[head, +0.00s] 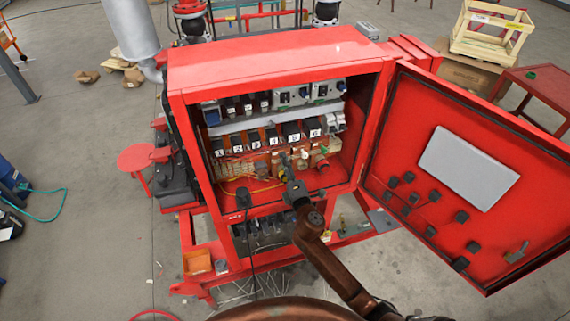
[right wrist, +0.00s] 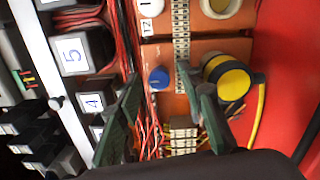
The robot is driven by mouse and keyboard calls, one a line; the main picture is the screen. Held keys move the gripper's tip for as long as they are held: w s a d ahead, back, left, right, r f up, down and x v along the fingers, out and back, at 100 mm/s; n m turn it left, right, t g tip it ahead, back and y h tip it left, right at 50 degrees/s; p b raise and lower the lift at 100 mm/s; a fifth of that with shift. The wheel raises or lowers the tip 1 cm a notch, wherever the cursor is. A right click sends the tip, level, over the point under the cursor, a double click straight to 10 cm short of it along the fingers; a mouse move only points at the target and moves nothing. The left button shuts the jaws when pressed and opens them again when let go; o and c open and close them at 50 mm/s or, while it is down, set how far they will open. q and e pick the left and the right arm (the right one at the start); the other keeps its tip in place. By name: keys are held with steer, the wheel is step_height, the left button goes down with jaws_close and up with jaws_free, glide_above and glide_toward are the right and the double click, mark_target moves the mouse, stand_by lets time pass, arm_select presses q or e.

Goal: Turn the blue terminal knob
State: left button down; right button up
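The blue terminal knob (right wrist: 159,77) shows in the right wrist view, on an orange-brown board with a terminal strip beside it. My right gripper (right wrist: 158,76) is open. Its two green-grey fingers show on either side of the knob in the picture, with a gap to each side; I cannot tell how deep they are. In the head view my right gripper (head: 287,162) reaches into the lower part of the open red cabinet (head: 275,50). There I cannot make out the blue knob clearly. My left gripper is not in view.
A large yellow-capped knob (right wrist: 228,78) sits close to the right finger in the right wrist view. Numbered black relays (right wrist: 84,52) and red wires lie to the left. The cabinet door (head: 430,190) stands open at right. A yellow wire runs along the cabinet's bottom.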

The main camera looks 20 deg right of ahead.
steer(key=s, duration=1.2)
steer(key=shift+d+f, duration=0.2)
